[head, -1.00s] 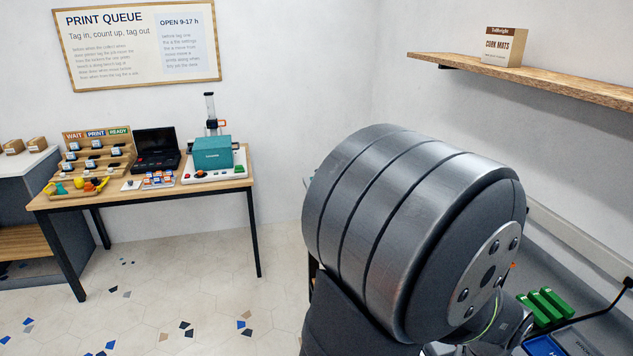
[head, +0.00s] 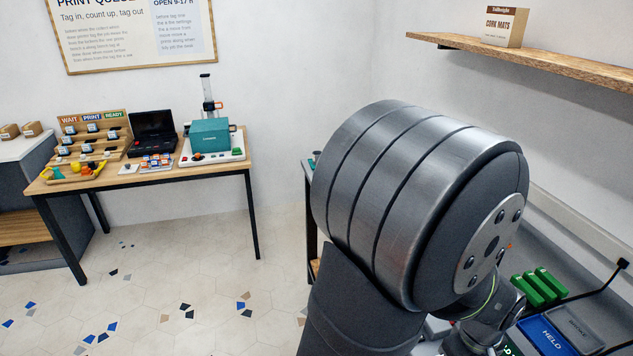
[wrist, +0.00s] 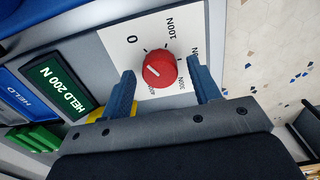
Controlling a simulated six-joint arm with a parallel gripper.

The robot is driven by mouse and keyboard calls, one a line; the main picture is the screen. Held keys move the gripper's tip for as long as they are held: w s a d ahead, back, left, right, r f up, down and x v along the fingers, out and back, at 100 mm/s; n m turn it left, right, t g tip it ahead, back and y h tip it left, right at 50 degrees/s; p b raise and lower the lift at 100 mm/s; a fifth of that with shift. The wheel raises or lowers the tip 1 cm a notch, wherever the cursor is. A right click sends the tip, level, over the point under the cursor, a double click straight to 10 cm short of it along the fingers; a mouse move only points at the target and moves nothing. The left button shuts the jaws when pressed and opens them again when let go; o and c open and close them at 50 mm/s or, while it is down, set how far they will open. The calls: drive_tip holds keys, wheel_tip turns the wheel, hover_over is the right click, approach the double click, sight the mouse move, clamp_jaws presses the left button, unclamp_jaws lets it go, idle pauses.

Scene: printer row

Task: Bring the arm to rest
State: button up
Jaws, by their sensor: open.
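My gripper (wrist: 164,97) shows in the wrist view with its two blue fingers apart. Nothing is held between them. A red knob (wrist: 159,69) on a white dial plate (wrist: 118,40) lies beyond the fingertips, in line with the space between them. I cannot tell how far the fingertips are from the knob. In the head view a large grey joint of my arm fills the middle right, and the gripper's fingers are hidden.
A green display (wrist: 63,85) reads "HELD 200 N" beside the dial. Blue HELD tray (head: 548,337) and green blocks (head: 539,288) lie right of my arm. A wooden table (head: 100,182) with a 3D printer (head: 209,135) stands left. Tiled floor (head: 200,270) is clear between.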

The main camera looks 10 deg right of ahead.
drive_tip(key=m, duration=0.4)
drive_tip(key=shift+m, duration=2)
